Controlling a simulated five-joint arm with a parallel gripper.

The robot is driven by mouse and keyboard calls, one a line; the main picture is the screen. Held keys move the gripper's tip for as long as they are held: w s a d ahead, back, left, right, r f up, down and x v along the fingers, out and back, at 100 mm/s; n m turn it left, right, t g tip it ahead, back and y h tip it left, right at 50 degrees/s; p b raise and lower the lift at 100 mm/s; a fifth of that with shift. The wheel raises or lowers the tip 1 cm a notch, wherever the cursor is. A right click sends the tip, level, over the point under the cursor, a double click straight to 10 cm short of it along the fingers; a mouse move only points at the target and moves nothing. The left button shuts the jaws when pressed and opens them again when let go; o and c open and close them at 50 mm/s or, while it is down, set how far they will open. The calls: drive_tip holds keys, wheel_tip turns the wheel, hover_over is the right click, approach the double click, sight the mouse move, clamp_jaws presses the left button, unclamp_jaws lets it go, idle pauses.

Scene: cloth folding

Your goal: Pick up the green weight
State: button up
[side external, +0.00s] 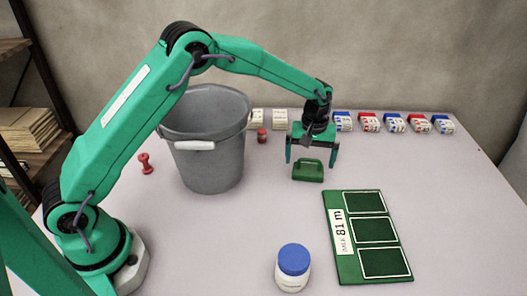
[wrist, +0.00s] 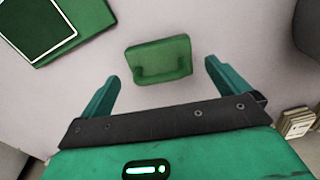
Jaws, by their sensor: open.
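The green weight (side external: 308,171) sits on the table and has a handle on top. It also shows in the wrist view (wrist: 159,60), near the top middle, beyond my fingertips. My gripper (side external: 312,160) is open and empty, with its fingers pointing down just above and around the weight in the side view. In the wrist view my gripper (wrist: 162,82) has its two fingers spread to either side, with the weight lying between their lines. I see no contact between the fingers and the weight.
A grey bucket (side external: 209,150) stands left of my gripper. A green board (side external: 345,265) with dark panels lies at the front right. A blue-capped jar (side external: 293,270) stands at the front. Red weights (side external: 146,163) and several small boxes (side external: 394,123) lie farther back. The right of the table is clear.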

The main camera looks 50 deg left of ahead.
sight(308, 170)
drive_tip(key=shift+f, duration=1.95)
drive_tip(key=shift+c, duration=0.4)
drive_tip(key=c, duration=1.5)
drive_tip(key=shift+w+r, duration=0.1)
drive_tip(key=shift+r, duration=0.05)
drive_tip(key=shift+c, duration=0.3)
drive_tip(key=shift+r, duration=0.15)
drive_tip(key=shift+r, duration=0.85)
wheel_tip(308, 170, up, 2)
drive_tip(key=s+d+r, duration=0.7)
drive_tip(key=d, duration=0.1)
drive_tip(key=shift+s+d, duration=0.4)
